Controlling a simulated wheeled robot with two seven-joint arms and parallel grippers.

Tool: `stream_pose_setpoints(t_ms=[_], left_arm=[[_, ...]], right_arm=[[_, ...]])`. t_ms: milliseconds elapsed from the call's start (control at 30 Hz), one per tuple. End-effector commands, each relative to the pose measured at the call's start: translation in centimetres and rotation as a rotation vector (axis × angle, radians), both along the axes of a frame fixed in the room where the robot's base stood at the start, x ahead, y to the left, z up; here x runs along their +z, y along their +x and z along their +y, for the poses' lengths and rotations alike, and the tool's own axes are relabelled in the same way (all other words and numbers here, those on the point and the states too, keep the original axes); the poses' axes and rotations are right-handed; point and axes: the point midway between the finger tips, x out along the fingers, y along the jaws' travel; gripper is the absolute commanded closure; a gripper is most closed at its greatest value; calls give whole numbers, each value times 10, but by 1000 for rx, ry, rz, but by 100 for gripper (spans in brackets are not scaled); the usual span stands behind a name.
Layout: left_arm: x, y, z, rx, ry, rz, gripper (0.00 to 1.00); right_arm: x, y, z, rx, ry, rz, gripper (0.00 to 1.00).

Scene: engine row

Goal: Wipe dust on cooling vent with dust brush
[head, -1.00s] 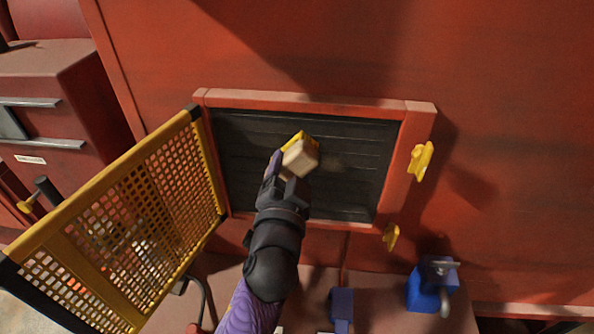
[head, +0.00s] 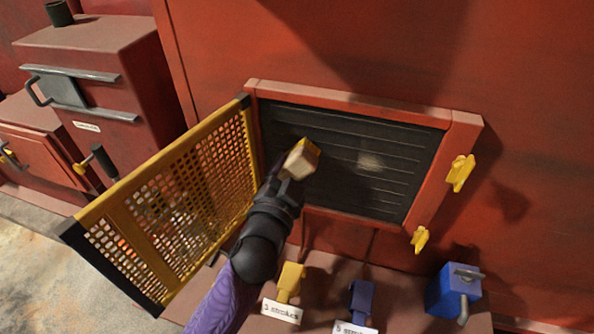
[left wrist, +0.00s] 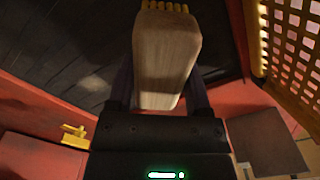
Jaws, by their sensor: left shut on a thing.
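The cooling vent (head: 400,185) is a dark slatted panel in a red frame, with a pale dust patch (head: 371,161) right of its middle. My left gripper (head: 287,178) is at the left part of the vent, shut on the dust brush (head: 303,160). The brush has a pale wooden body and a yellow end. In the left wrist view the brush (left wrist: 166,60) stands between the fingers, its yellow bristles at the top. I cannot tell if the bristles touch the slats. My right gripper is not in view.
A yellow mesh door (head: 180,200) stands open on the vent's left side. Yellow latches (head: 460,173) sit on the frame's right. Below are a yellow holder (head: 290,280), a blue holder (head: 361,300) and a blue box with a handle (head: 452,290).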

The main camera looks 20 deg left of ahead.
Motion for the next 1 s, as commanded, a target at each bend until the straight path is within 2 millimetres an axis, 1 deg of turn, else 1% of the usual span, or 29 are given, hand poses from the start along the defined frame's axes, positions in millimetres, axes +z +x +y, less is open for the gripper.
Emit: stream_pose_setpoints(t_ms=[67, 200, 433, 533, 833, 1000], left_arm=[[0, -3, 0, 0, 0, 0, 91], [1, -21, 1, 1, 1, 2, 91], [0, -52, 2, 1, 0, 1, 91], [0, -59, 2, 1, 1, 0, 91], [0, -62, 2, 1, 1, -1, 91], [-1, -82, 3, 1, -1, 2, 91]], right_arm=[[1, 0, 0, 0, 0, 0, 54], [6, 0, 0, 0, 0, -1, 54], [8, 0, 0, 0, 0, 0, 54], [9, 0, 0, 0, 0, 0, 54], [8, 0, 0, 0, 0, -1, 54], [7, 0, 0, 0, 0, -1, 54]])
